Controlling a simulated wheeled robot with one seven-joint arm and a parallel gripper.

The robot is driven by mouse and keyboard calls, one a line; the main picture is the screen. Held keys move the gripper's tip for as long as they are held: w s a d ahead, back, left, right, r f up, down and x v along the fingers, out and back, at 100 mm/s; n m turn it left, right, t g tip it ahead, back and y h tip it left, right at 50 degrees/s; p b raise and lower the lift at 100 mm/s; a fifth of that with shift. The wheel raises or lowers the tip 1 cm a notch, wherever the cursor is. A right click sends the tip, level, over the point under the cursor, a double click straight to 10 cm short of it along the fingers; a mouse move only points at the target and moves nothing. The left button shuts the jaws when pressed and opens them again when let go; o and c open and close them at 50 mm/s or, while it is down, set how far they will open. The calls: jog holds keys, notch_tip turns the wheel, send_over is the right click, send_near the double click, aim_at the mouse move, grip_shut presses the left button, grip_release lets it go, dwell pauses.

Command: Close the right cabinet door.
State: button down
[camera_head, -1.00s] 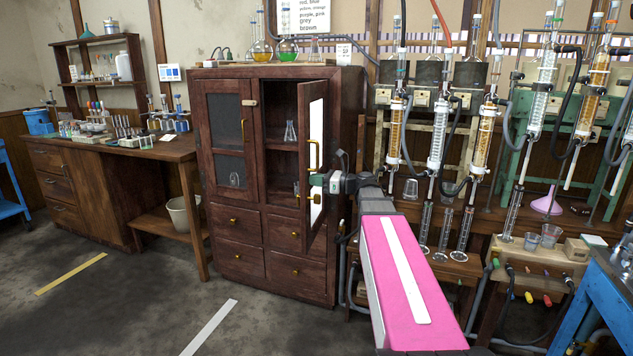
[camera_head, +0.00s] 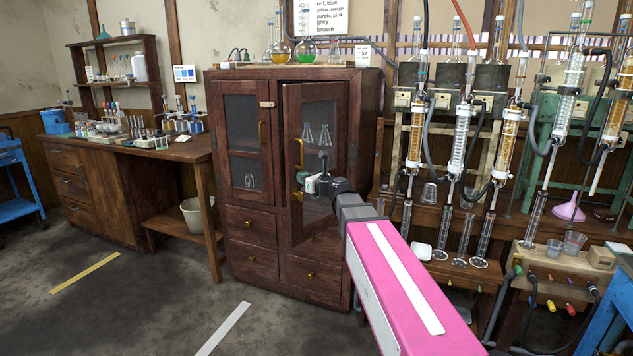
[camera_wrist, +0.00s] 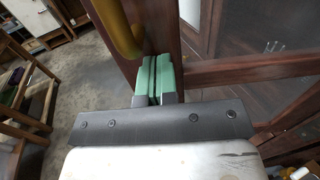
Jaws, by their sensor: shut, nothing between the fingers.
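The right cabinet door (camera_head: 318,205) is a dark wooden frame with a glass pane and stands partly open, swung out from the cabinet. Its brass handle (camera_head: 299,170) is on the door's left, free edge. The left door (camera_head: 232,130) is closed. My gripper (camera_head: 312,184) is at the right door's front near the lower part of the handle. In the wrist view, its green fingertips (camera_wrist: 155,78) are together against or very close to the wooden door frame (camera_wrist: 160,25), beside the brass handle (camera_wrist: 118,28). Nothing is between the fingers; contact is not certain.
Glass flasks (camera_head: 317,133) show through the door pane inside the cabinet. More flasks (camera_head: 280,50) stand on the cabinet top. A glassware rig (camera_head: 460,130) fills the right side. Open floor (camera_head: 150,300) lies in front to the left.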

jog(key=w+a+m+t+h, duration=0.2)
jog(key=w+a, duration=0.2)
jog(key=w, duration=0.4)
jog(key=w+a+m+t+h, duration=0.1)
jog(key=w+a+m+h, duration=0.15)
jog(key=w+a, duration=0.4)
jog(key=w+d+m+h, duration=0.1)
jog(key=w+h, duration=0.2)
jog(key=w, duration=0.6)
jog(key=w+d+m+t+h, duration=0.1)
jog(key=w+h, duration=0.3)
jog(key=w, duration=0.4)
jog(key=shift+w+d+m+t, duration=0.3)
jog(key=shift+w+d+m, duration=0.1)
jog(key=shift+d+m, duration=0.35)
jog(key=shift+w+r, duration=0.2)
jog(key=shift+s, duration=0.1)
jog(key=s+a, duration=0.6)
jog(key=s, duration=0.7)
jog(key=shift+s+a+f, duration=0.2)
jog(key=shift+s, duration=0.15)
